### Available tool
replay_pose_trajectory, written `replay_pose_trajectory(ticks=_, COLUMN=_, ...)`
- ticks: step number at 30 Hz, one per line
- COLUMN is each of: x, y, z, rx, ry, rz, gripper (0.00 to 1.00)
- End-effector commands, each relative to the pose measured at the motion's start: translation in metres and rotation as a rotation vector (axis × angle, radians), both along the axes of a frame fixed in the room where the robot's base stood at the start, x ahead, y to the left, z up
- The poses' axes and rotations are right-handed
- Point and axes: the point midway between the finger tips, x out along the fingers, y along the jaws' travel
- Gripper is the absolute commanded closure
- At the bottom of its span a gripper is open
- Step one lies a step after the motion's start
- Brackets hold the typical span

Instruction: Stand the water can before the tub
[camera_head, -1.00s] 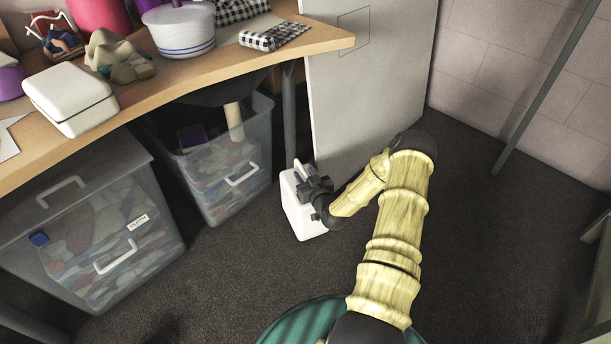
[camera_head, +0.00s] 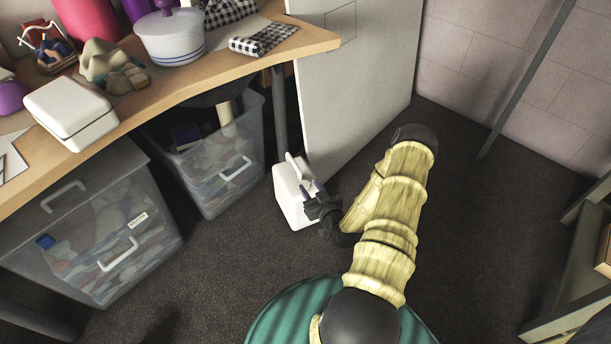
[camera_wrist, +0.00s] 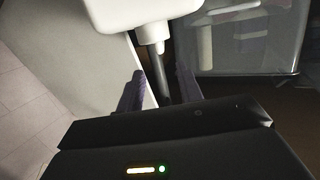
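The water can (camera_head: 291,203) is a white canister with a handle on top. It stands upright on the dark floor, by the desk leg. It also shows at the top edge of the wrist view (camera_wrist: 138,12), partly cut off. Left of it and a little behind stands a clear tub (camera_head: 215,190) under the desk, with coloured cloth inside. The tub shows in the wrist view too (camera_wrist: 258,48). My gripper (camera_head: 312,203) is close to the can's right side. In the wrist view its fingers (camera_wrist: 160,92) are apart, with no can between them.
A second clear tub (camera_head: 98,240), lidded and labelled, stands farther left. The desk (camera_head: 185,88) overhangs both tubs, and its dark leg (camera_head: 279,110) is behind the can. A pale panel (camera_head: 365,80) stands behind right. Floor in front is clear.

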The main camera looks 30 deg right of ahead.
Motion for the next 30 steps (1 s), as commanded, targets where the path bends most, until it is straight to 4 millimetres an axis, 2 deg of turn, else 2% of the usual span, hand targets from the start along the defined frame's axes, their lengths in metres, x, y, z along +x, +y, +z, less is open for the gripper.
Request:
replay_pose_trajectory(ticks=4, x=-0.007, y=0.0, z=0.002, rx=0.001, ry=-0.001, rz=-0.001, gripper=0.64)
replay_pose_trajectory(ticks=22, x=-0.004, y=0.002, z=0.003, rx=-0.005, ry=0.012, rz=0.013, gripper=0.64)
replay_pose_trajectory(ticks=30, x=0.016, y=0.026, z=0.022, rx=-0.065, ry=0.216, rz=0.156, gripper=0.64)
